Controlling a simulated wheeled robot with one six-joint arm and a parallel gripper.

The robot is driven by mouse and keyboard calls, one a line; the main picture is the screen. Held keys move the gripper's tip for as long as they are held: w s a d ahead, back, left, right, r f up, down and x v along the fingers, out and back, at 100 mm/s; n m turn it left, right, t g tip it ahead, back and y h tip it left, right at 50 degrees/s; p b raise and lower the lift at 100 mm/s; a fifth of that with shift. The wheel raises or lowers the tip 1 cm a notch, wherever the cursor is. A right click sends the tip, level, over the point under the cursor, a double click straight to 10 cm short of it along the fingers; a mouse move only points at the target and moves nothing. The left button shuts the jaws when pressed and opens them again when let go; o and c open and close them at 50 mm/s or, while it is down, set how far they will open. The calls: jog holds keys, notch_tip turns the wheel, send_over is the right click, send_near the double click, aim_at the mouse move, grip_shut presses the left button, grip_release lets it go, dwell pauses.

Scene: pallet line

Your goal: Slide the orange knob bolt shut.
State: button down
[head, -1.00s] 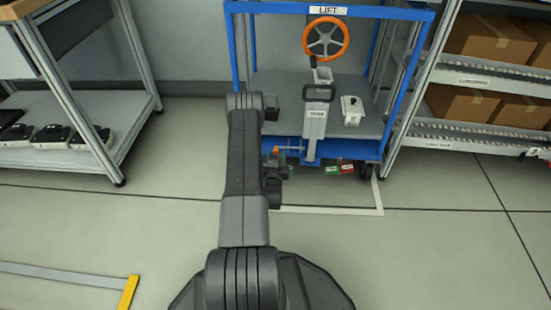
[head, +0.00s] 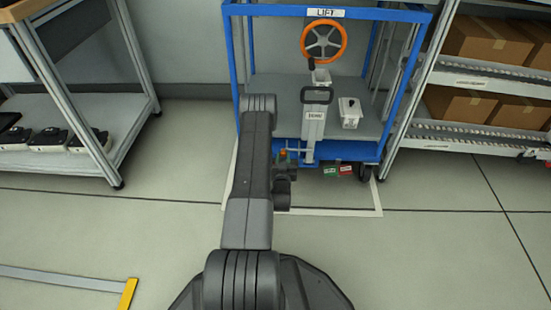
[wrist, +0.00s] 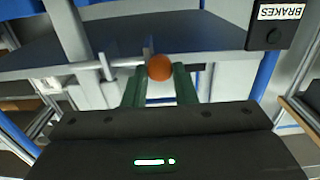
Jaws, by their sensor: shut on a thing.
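The orange knob (wrist: 158,67) of the bolt sits between the two green fingers of my gripper (wrist: 159,76) in the wrist view. The gripper is shut on it. A thin silver bolt rod (wrist: 122,62) shows to the left of the knob in that view. In the head view the knob (head: 283,153) is a small orange spot at the lower front of the blue LIFT cart (head: 240,50), partly hidden by my arm. The bolt's far end cannot be made out.
An orange handwheel (head: 343,40) and a grey column with a black handle (head: 316,96) stand on the cart. Green (head: 330,172) and red (head: 346,170) tags hang below its deck. Shelves with cartons (head: 487,40) stand at right. Floor in front is clear.

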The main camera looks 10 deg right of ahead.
jog(key=shift+s+d, duration=0.25)
jog(key=shift+d, duration=0.55)
jog(key=c, duration=1.2)
grip_release()
jog(key=shift+d, duration=0.15)
jog(key=shift+s, duration=0.15)
jog(key=p+v, duration=0.4)
jog(key=v, duration=0.9)
jog(key=shift+s, duration=0.3)
jog(key=shift+a+b+x, duration=0.2)
jog(key=shift+b+x, duration=0.45)
jog(key=shift+x, duration=1.65)
jog(key=shift+a+b+x, duration=0.2)
jog(key=shift+b+x, duration=0.5)
jog(key=shift+x, duration=1.65)
jog(key=shift+a+b+x, duration=0.2)
jog(key=shift+b+x, duration=0.45)
jog(key=shift+x, duration=1.65)
